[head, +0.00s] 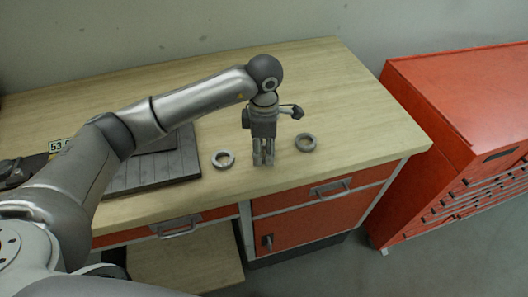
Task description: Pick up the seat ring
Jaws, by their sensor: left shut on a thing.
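My left gripper (263,160) points straight down over the front part of the wooden workbench. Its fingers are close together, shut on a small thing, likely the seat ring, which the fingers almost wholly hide. A light grey ring (218,165) lies flat on the bench just left of the gripper, apart from it. A darker grey ring (306,150) lies flat to the right of the gripper, also apart from it. I cannot tell the exact height of the fingertips above the bench. My right gripper is not in view.
The wooden bench (355,100) has clear room behind and right of the gripper. A dark slatted mat or tray (170,180) lies left, with a grey block on it. Dark items and a number tag (60,146) are farther left. A red tool cabinet (450,130) stands right.

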